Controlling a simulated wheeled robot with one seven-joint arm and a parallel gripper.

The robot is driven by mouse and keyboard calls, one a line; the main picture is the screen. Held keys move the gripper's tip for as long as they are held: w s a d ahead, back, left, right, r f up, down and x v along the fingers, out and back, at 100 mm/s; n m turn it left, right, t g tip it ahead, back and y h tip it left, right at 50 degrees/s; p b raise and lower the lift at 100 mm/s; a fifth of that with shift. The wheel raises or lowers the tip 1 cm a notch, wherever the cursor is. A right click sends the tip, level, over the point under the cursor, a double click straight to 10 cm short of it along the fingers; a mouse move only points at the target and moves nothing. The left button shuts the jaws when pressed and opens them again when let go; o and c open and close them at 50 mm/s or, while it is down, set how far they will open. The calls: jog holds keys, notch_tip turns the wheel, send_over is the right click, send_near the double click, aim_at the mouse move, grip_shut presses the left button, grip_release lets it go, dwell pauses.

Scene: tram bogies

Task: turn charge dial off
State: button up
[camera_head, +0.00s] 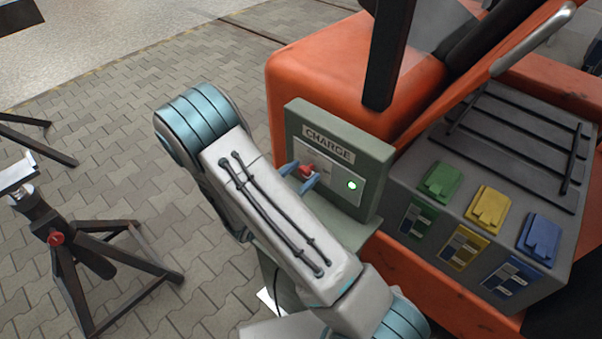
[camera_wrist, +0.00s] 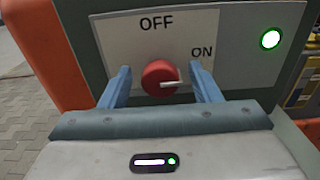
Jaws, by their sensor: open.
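The charge dial (camera_wrist: 160,78) is a red round knob on a pale plate marked OFF and ON. Its white pointer line points right, toward the ON side. In the head view the red dial (camera_head: 306,170) shows on the grey-green CHARGE box (camera_head: 374,157). A green lamp (camera_wrist: 270,39) glows to the right of the dial, and it also shows in the head view (camera_head: 352,185). My gripper (camera_wrist: 166,84) is open, with one blue finger on each side of the dial. Gaps show between the fingers and the knob. Whether the fingertips touch the plate is unclear.
The box is on an orange vehicle (camera_head: 330,75). A grey case (camera_head: 408,184) with green, yellow and blue connectors stands right of it. A dark stand (camera_head: 85,245) is at the left on the paving. Free paving (camera_head: 110,140) lies left of my arm.

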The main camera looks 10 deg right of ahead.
jog(key=c, duration=1)
jog(key=shift+n, duration=0.3)
jog(key=n+p, duration=0.2)
jog(key=n, duration=0.1)
jog(key=shift+a+r+n+p, duration=0.1)
jog(key=shift+r+n+p, duration=0.05)
jog(key=shift+n+p, duration=0.2)
jog(key=n+p, duration=0.2)
jog(key=n, duration=0.2)
jog(key=shift+w+n, duration=0.1)
jog(key=shift+n, duration=0.15)
jog(key=n+p, duration=0.2)
jog(key=n, duration=0.2)
jog(key=shift+f+n+p, duration=0.15)
jog(key=shift+n+p, duration=0.4)
jog(key=shift+n, duration=0.7)
jog(key=shift+f+n+p, duration=0.15)
jog(key=shift+n+p, duration=0.35)
jog(key=shift+n, duration=0.75)
